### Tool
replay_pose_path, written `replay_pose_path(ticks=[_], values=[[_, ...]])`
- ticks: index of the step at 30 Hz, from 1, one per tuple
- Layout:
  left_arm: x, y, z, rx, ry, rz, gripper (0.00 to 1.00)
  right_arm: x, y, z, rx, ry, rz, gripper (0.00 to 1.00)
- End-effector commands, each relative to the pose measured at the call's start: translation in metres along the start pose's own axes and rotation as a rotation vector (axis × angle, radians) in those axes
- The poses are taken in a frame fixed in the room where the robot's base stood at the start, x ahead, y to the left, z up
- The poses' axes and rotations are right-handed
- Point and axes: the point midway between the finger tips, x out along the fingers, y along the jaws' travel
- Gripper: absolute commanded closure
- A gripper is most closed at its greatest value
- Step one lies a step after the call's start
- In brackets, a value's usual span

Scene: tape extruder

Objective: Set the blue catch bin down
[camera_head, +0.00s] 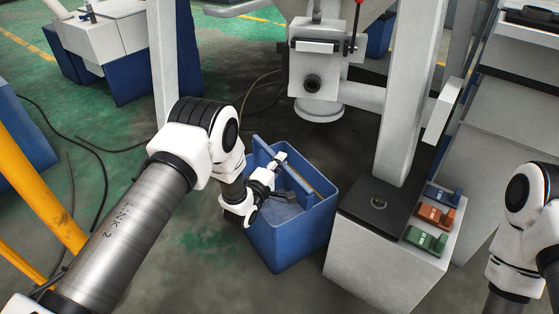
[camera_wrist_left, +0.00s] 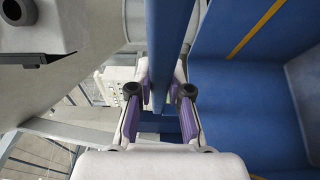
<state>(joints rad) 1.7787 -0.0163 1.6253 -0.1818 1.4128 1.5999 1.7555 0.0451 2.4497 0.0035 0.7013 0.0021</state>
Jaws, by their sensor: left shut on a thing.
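The blue catch bin (camera_head: 290,243) is an open-topped box in the middle of the head view, below the grey machine's round outlet. My left gripper (camera_head: 277,165) reaches over its near left side and is shut on a blue bar at the bin's top. In the left wrist view, the blue bar (camera_wrist_left: 160,45) runs between the two purple-padded fingers of my left gripper (camera_wrist_left: 160,92). The bin's inside wall, with a yellow stripe, shows to the right. I cannot tell whether the bin's underside touches the floor. My right gripper is out of view; only part of that arm shows.
The machine's outlet (camera_head: 319,112) hangs just behind the bin. A grey pedestal (camera_head: 375,258) with blue, orange and green blocks on top stands close to the bin's right. Yellow rails (camera_head: 38,190) and loose cables lie at the left. Dark floor in front of the bin is clear.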

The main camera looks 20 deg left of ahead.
Motion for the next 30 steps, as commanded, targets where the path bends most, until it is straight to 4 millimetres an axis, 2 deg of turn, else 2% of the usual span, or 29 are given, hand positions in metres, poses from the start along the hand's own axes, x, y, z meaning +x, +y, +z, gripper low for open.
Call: replay_pose_path(ticks=[3,4,6,15,18,20,30], values=[[0.001,0.003,0.000,0.001,0.000,0.008,1.00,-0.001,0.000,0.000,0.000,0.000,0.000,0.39],[0.000,-0.001,0.000,0.000,0.000,0.000,0.79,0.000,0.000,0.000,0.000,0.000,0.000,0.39],[0.000,0.000,0.000,0.000,0.000,0.000,0.57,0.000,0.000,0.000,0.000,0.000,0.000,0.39],[0.000,0.002,0.000,0.000,0.000,0.001,0.57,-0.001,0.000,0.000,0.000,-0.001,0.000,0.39],[-0.008,0.003,0.000,0.000,0.000,-0.001,0.57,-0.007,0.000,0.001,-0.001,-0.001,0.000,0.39],[-0.018,0.004,0.000,-0.001,0.000,-0.002,0.57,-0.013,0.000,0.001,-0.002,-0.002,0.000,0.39],[-0.101,0.004,-0.001,-0.002,0.002,-0.004,0.57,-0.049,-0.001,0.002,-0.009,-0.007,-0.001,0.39]])
